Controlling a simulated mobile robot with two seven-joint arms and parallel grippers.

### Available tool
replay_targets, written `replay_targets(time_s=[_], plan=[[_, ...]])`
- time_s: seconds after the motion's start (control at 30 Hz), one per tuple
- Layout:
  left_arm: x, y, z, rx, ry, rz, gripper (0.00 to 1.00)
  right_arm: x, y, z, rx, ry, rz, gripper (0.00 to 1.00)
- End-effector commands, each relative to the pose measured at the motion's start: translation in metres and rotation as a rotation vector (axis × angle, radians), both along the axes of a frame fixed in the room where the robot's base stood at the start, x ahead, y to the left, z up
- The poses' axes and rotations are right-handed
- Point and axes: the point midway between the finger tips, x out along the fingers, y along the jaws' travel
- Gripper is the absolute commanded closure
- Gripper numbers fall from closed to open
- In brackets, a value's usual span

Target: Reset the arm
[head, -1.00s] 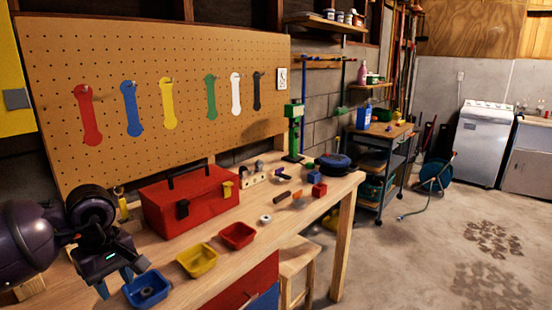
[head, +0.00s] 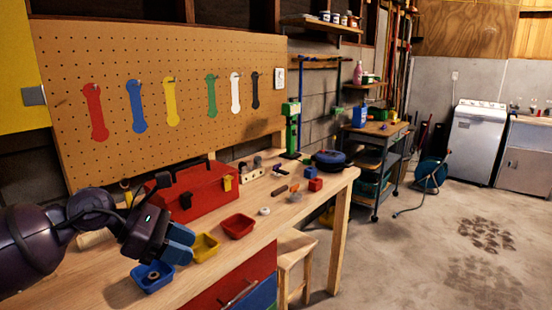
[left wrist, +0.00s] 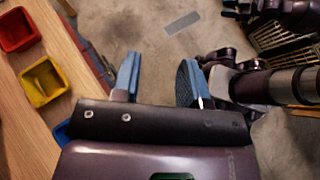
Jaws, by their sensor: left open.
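My left arm comes in from the left in the head view. Its gripper (head: 179,245) is raised above the front of the workbench, over the blue bin (head: 152,277) and beside the yellow bin (head: 205,247). In the left wrist view the blue fingers of my left gripper (left wrist: 158,82) stand apart, with nothing between them and the concrete floor beyond. A metal ring-like part lies in the blue bin. My right gripper is not in the head view; dark arm links of mine show at the right of the left wrist view, with no right fingers I can make out.
The wooden workbench (head: 262,228) holds a red toolbox (head: 199,190), a red bin (head: 238,226) and several small blocks. A pegboard (head: 165,95) with coloured wrench shapes stands behind. A stool (head: 293,262) is at the bench front. Open floor (head: 400,265) lies to the right.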

Motion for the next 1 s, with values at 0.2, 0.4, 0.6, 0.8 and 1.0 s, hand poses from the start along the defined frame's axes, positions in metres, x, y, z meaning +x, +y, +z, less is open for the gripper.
replay_targets(time_s=[0.2, 0.4, 0.6, 0.8, 1.0], plan=[[0.008, -0.035, 0.033, -0.597, 0.372, 0.248, 0.60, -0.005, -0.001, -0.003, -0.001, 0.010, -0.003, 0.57], [0.028, -0.018, 0.025, -1.145, 0.853, 0.524, 0.60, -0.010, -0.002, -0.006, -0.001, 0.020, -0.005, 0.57], [0.036, 0.025, -0.044, -1.618, 1.348, 0.834, 0.60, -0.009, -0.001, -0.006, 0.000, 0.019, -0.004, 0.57], [0.012, 0.060, -0.135, -1.951, 1.719, 1.113, 0.60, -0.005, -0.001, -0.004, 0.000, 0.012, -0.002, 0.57], [-0.041, 0.082, -0.223, 2.046, -1.839, -1.260, 0.60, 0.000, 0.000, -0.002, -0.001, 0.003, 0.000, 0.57]])
